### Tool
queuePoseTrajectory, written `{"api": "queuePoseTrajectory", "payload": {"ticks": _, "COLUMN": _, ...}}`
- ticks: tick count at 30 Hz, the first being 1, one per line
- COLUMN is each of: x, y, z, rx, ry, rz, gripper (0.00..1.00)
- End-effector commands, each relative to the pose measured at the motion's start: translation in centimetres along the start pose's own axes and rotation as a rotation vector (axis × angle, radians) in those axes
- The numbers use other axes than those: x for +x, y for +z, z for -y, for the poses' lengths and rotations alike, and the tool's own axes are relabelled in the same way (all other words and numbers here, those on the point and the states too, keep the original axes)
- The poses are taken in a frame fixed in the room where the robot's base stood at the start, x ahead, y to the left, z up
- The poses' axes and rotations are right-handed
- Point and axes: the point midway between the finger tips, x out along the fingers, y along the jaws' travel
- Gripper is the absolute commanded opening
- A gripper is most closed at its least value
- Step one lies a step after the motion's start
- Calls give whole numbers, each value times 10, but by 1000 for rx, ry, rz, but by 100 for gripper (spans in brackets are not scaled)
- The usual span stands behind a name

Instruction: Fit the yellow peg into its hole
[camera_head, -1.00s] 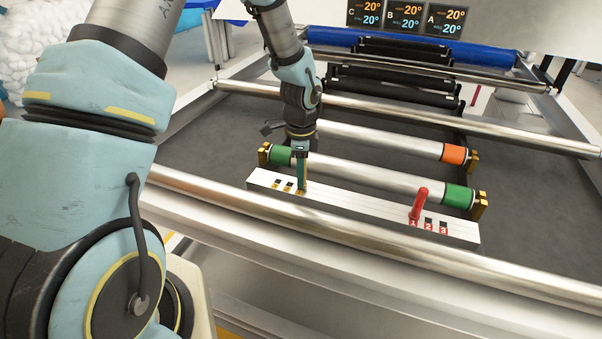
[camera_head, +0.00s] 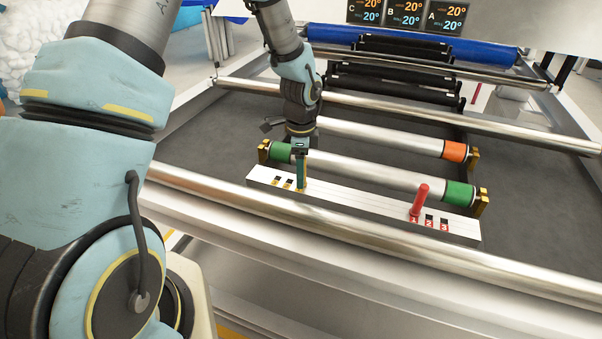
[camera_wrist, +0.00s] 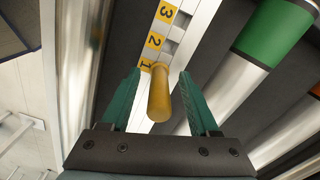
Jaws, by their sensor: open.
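The yellow peg (camera_wrist: 160,95) shows in the wrist view between the two green fingers of my gripper (camera_wrist: 162,92). The fingers are open, with a gap on each side of the peg. The peg is at the row of holes on the white block, next to the yellow label 1; how deep it sits I cannot tell. In the head view my gripper (camera_head: 301,172) is over the left end of the white block (camera_head: 350,204), and it hides the peg. Holes by labels 2 and 3 (camera_wrist: 175,30) look empty.
A red peg (camera_head: 419,199) stands at red label 1 on the block's right end, beside two dark holes. A roller with green ends (camera_head: 375,178) lies just behind the block. A metal rail (camera_head: 380,245) runs in front.

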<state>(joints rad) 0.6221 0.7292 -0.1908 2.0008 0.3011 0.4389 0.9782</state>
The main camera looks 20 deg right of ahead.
Motion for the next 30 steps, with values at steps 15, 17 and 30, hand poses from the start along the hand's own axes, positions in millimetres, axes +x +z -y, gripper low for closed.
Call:
{"api": "queuePoseTrajectory", "payload": {"ticks": 15, "x": -89, "y": 0, "z": 1, "rx": -1, "ry": -4, "rz": -1, "gripper": 62}}
{"api": "queuePoseTrajectory", "payload": {"ticks": 17, "x": -95, "y": 0, "z": 1, "rx": 0, "ry": -3, "rz": 0, "gripper": 62}}
{"api": "queuePoseTrajectory", "payload": {"ticks": 30, "x": -102, "y": 0, "z": 0, "rx": 0, "ry": 0, "rz": 0, "gripper": 62}}
